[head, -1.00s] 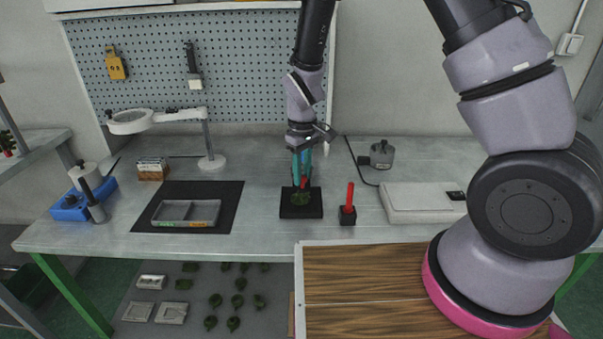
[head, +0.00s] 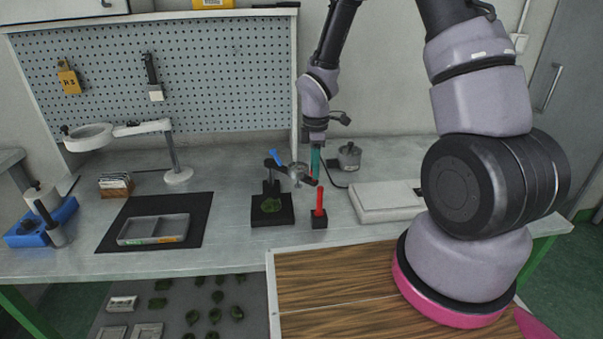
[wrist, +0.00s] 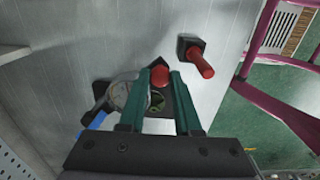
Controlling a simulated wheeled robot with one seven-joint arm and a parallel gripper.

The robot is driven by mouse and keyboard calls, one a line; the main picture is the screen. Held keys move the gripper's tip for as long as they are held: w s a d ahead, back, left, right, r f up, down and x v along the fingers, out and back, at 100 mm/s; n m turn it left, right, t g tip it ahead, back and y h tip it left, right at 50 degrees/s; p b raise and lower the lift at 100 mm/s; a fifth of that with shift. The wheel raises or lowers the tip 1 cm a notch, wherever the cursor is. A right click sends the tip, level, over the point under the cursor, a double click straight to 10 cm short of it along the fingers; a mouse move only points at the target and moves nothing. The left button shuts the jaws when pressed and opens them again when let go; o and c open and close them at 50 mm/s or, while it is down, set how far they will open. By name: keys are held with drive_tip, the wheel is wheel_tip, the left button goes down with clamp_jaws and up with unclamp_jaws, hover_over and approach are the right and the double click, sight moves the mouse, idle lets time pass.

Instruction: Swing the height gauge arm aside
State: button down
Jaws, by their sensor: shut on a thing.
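The height gauge has a black base (head: 285,218) and a short black post (head: 268,187) on the table. A green piece (head: 271,205) sits on the base. The gauge arm carries a round dial (head: 298,172) and a blue lever (head: 275,157). The arm points right, its red-knobbed end beyond the base's right side. My gripper (head: 315,170) is at that end, teal fingers down. In the wrist view, my gripper (wrist: 158,85) has the red knob (wrist: 160,75) between its fingertips, and the dial (wrist: 126,92) lies left of them. The fingers partly cover the arm.
A red-handled tool (head: 320,198) stands in a black block close to the gauge's right. A grey pot (head: 349,157) and a pale flat case (head: 385,203) are further right. A grey tray (head: 153,231) on a black mat and a magnifier lamp (head: 180,176) stand left.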

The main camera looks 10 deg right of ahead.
drive_tip(key=w+d+n, duration=0.2)
drive_tip(key=w+n, duration=0.2)
drive_tip(key=w, duration=0.2)
drive_tip(key=w+d+n, duration=0.3)
drive_tip(key=w+n, duration=0.2)
drive_tip(key=w, duration=0.2)
drive_tip(key=shift+d, duration=0.25)
drive_tip(key=c, duration=0.6)
unclamp_jaws()
wheel_tip(320, 180, up, 11)
drive_tip(key=shift+f, duration=0.1)
